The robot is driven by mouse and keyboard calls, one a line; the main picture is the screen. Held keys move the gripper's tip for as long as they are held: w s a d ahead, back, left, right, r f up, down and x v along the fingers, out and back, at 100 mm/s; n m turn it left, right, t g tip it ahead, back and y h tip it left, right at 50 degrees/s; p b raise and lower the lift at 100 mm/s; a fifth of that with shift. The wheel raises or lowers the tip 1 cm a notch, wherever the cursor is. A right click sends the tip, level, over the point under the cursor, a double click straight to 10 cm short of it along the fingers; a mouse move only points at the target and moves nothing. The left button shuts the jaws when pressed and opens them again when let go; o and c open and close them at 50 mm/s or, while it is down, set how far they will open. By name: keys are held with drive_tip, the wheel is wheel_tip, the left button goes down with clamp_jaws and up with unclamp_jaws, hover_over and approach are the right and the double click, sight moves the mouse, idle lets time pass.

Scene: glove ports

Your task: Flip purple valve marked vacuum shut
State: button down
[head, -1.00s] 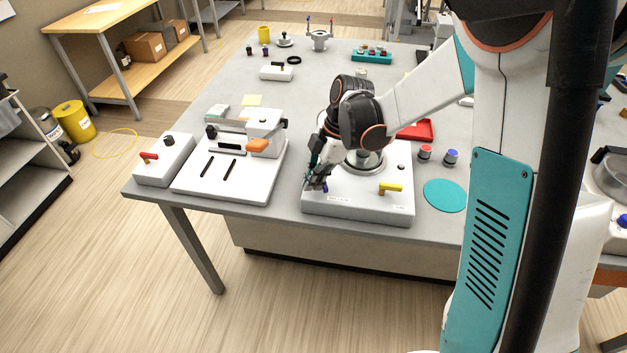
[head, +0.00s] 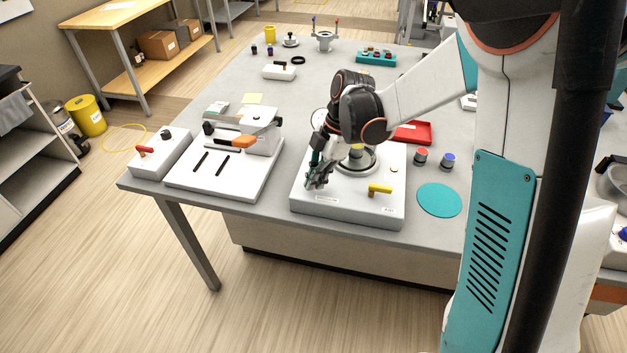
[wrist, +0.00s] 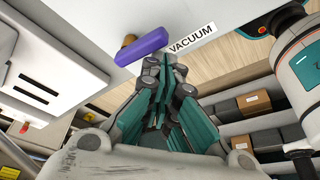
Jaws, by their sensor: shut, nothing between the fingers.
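The purple valve handle (wrist: 142,46) shows in the wrist view with a brass-coloured piece at its left end. It lies beside a white label reading VACUUM (wrist: 192,37) on the pale box. My gripper (wrist: 166,66) is shut and empty, its fingertips right at the handle's right end; I cannot tell whether they touch. In the head view my gripper (head: 313,184) is down at the left front of the box (head: 345,208). The purple handle is hidden there behind the fingers.
A yellow valve handle (head: 380,189) is on the same box at right. A round flange (head: 357,160) stands behind my gripper. A white slotted fixture with an orange handle (head: 236,141) is to the left. A teal disc (head: 439,200) lies right of the box.

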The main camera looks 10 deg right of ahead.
drive_tip(key=shift+w+d, duration=0.15)
drive_tip(key=shift+d, duration=0.25)
idle(0.5)
drive_tip(key=shift+a, duration=0.1)
